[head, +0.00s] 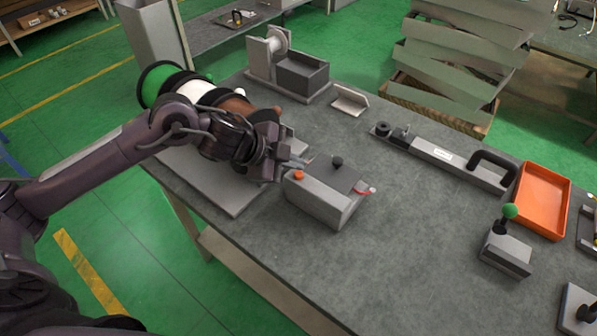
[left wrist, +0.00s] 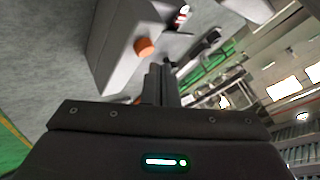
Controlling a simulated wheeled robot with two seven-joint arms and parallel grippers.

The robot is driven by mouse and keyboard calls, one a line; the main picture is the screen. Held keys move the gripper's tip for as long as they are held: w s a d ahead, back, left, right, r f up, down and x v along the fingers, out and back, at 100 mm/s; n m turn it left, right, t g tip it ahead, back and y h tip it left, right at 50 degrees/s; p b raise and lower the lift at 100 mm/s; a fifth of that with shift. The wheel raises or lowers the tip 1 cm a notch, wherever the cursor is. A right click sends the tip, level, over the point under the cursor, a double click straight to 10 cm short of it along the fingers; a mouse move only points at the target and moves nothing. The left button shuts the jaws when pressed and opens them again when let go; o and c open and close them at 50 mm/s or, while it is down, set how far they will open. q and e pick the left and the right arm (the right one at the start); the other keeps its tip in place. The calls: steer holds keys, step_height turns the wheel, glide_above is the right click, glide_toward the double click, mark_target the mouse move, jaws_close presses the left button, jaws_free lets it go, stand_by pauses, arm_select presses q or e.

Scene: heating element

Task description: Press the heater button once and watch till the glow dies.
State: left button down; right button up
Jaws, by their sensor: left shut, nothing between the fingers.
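My left gripper (head: 303,163) is shut and empty, just above and behind the button. In the left wrist view the button (left wrist: 144,47) shows beyond the shut fingertips (left wrist: 161,72), seemingly apart from them. My right gripper is not in view.
Spools with green, white and brown parts (head: 190,88) stand behind my left arm. A spool stand (head: 300,72), a long grey fixture with a black handle (head: 440,154), an orange tray (head: 543,200) and a green-knobbed lever box (head: 506,247) share the table. The front middle is clear.

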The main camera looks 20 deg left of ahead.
arm_select(q)
steer(key=shift+f, duration=0.1)
stand_by(0.5)
steer(key=shift+f, duration=0.35)
steer(key=shift+f+b, duration=0.45)
steer(key=shift+f, duration=0.05)
stand_by(0.6)
steer(key=shift+r, duration=0.1)
steer(key=shift+r+p, duration=0.8)
steer(key=shift+p, duration=0.15)
step_height(320, 180, up, 5)
steer(key=p, duration=0.5)
